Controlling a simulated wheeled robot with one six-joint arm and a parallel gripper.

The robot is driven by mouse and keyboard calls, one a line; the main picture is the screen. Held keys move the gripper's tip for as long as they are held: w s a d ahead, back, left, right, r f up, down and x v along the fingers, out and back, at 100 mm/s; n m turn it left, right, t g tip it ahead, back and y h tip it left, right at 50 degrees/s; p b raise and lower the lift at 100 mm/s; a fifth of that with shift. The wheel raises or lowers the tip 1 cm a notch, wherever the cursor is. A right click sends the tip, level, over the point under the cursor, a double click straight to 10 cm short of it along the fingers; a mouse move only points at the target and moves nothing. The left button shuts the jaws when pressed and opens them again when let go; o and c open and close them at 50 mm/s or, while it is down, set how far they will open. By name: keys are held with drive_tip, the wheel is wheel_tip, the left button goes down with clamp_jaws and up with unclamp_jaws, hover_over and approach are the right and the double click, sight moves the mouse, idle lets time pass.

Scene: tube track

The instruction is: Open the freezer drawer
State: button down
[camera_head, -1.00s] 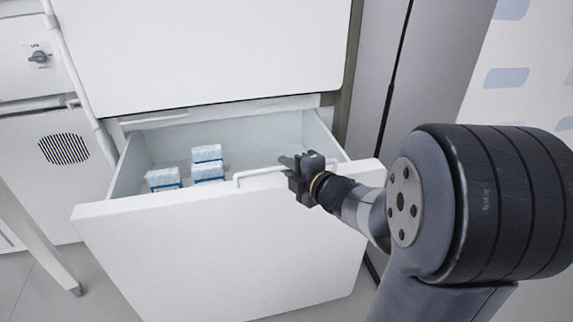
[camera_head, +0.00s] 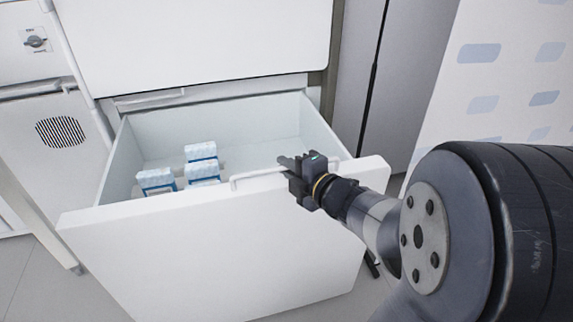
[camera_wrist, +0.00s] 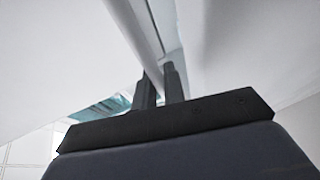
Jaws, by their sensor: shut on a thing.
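The white freezer drawer (camera_head: 215,245) is pulled well out from the white freezer cabinet (camera_head: 190,40). A white bar handle (camera_head: 258,176) runs along the top of its front panel. My gripper (camera_head: 286,163) is shut on the right part of this handle. In the wrist view the two dark fingers of my gripper (camera_wrist: 162,85) close around the white handle bar (camera_wrist: 140,35). Part of the handle is hidden behind my gripper in the head view.
Several white and blue packs (camera_head: 202,165) stand inside the drawer at the left. A grey panel (camera_head: 365,80) stands to the right. A white leg (camera_head: 40,225) stands at the lower left. The grey floor (camera_head: 40,285) shows below the drawer.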

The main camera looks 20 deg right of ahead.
drive_tip(key=c, duration=1.8)
unclamp_jaws()
drive_tip(key=shift+o, duration=0.2)
drive_tip(key=p+v, duration=0.3)
drive_tip(key=v, duration=0.8)
drive_tip(key=shift+p, duration=0.35)
drive_tip(key=shift+w+a, duration=0.1)
drive_tip(key=shift+w, duration=0.05)
drive_tip(key=shift+b+x, duration=1.85)
drive_tip(key=shift+x, duration=3.5)
drive_tip(key=shift+r, duration=0.1)
